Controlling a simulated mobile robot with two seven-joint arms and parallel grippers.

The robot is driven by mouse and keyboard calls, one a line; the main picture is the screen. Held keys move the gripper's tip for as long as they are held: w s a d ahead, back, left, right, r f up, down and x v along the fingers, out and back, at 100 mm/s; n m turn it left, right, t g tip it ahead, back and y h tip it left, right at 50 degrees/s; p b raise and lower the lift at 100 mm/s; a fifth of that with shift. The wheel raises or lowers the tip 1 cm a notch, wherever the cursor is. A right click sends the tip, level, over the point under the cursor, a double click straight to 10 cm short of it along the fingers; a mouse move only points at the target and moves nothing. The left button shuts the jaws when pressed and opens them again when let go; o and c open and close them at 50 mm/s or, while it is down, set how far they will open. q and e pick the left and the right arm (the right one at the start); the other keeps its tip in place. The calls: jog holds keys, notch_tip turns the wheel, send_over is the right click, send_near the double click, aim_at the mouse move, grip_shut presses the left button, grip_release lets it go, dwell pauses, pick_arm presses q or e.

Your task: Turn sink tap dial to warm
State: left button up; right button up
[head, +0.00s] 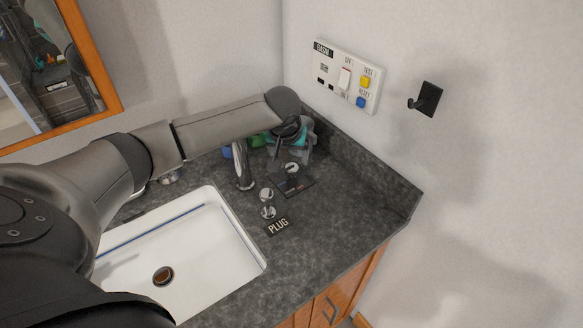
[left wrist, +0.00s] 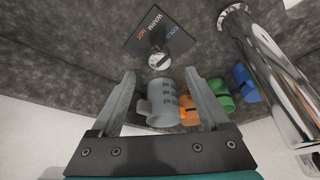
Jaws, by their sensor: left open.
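The tap dial (left wrist: 160,61) is a small round chrome knob on a dark square plate (left wrist: 143,42) lettered COLD, WARM and HOT. In the head view the dial (head: 291,168) stands on the counter, right of the chrome tap spout (head: 241,166). I cannot tell which word the dial points to. My left gripper (left wrist: 160,74) is open, its two fingers spread either side of the line to the dial, with nothing held between them. My right gripper is out of view.
A grey mug (left wrist: 162,98) and orange (left wrist: 188,109), green (left wrist: 222,95) and blue (left wrist: 246,82) items stand near the gripper. A chrome plug knob (head: 267,198) is beside the white sink (head: 225,262). A switch panel (head: 333,66) and hook (head: 427,99) are on the walls. The right counter is clear.

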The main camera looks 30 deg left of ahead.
aim_at(292, 167)
pick_arm(q)
jog(key=b+x, duration=0.1)
jog(key=x, duration=0.5)
jog(key=shift+w+f, duration=0.15)
jog(key=shift+f, duration=0.1)
jog(key=shift+c, duration=0.3)
grip_shut()
